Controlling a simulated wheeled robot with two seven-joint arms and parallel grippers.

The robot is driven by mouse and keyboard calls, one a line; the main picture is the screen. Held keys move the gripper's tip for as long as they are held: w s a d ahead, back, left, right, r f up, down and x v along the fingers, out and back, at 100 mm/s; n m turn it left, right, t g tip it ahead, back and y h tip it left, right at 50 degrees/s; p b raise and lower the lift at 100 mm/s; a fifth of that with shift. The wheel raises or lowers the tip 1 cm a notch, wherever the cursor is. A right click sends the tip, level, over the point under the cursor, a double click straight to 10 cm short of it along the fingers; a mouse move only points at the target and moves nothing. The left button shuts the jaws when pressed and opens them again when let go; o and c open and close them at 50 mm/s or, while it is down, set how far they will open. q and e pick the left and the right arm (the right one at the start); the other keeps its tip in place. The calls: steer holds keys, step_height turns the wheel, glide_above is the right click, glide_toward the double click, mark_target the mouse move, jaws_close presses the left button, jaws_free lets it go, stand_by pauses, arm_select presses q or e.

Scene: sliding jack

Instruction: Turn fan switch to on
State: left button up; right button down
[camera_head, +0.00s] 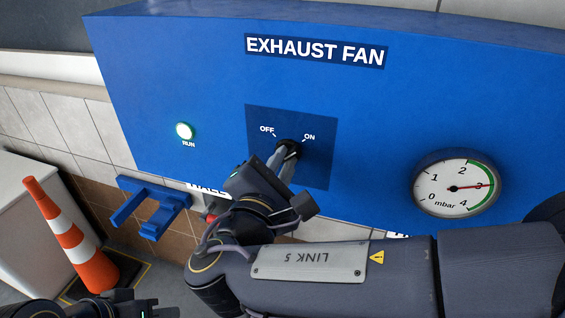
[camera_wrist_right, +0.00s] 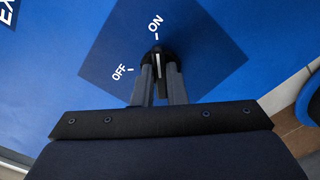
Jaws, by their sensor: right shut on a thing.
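The black fan switch knob (camera_head: 289,147) sits on a dark blue square plate (camera_head: 318,165) marked OFF and ON, under the EXHAUST FAN label (camera_head: 315,51). My right gripper (camera_head: 283,163) is shut on the knob, one finger on each side. In the right wrist view the gripper (camera_wrist_right: 160,82) holds the knob (camera_wrist_right: 158,54), and its white line appears to point towards the ON mark. The fingers partly hide the knob.
A round gauge (camera_head: 457,184) on the panel's right reads about 3 mbar. A blue bracket (camera_head: 151,207) juts out below the panel on the left. An orange and white cone (camera_head: 73,240) stands at the lower left beside a pale box (camera_head: 28,215).

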steer(key=c, duration=1.5)
jaws_free()
steer(key=shift+o, duration=0.2)
steer(key=shift+s, duration=0.1)
steer(key=v, duration=0.7)
steer(key=shift+s, duration=0.3)
